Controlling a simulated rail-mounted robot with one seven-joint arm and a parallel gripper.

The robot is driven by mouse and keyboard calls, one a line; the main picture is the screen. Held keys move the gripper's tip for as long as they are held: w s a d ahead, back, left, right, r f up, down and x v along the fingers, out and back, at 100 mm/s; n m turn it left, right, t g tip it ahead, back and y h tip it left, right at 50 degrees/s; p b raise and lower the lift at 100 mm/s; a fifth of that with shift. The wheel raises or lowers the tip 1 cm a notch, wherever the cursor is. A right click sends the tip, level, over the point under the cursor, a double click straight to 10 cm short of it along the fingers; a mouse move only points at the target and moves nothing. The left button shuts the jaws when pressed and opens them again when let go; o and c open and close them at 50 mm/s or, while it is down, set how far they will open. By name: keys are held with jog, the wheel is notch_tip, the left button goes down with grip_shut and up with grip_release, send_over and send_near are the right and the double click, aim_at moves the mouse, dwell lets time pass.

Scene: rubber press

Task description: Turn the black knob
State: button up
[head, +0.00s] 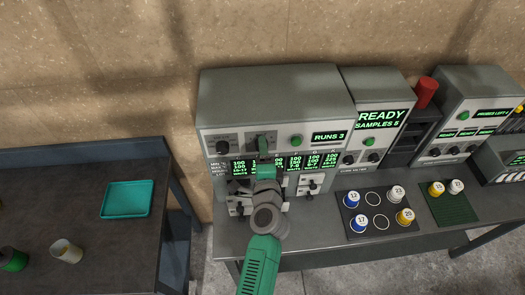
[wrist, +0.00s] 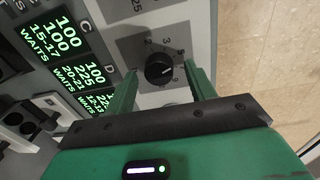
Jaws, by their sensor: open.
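The black knob (wrist: 158,70) shows in the wrist view on a grey dial plate with numbers around it, on the front of the grey press machine (head: 270,95). A white mark shows on the knob. My gripper (wrist: 161,82) is open, with one green finger to each side of the knob and visible gaps between. I cannot tell how deep the fingertips reach. In the head view my gripper (head: 264,150) is at the machine's front panel and covers this knob. Another dark knob (head: 223,147) sits to its left.
Lit green displays (wrist: 63,42) lie beside the dial plate, and levers (head: 308,187) stick out below them. A tray with vials (head: 373,195) stands on the bench at right. A teal tray (head: 128,198) and two cups lie on the left table.

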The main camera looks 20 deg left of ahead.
jog(key=v, duration=0.7)
jog(key=shift+s+d, duration=0.15)
jog(key=shift+d, duration=0.05)
dwell(1.7)
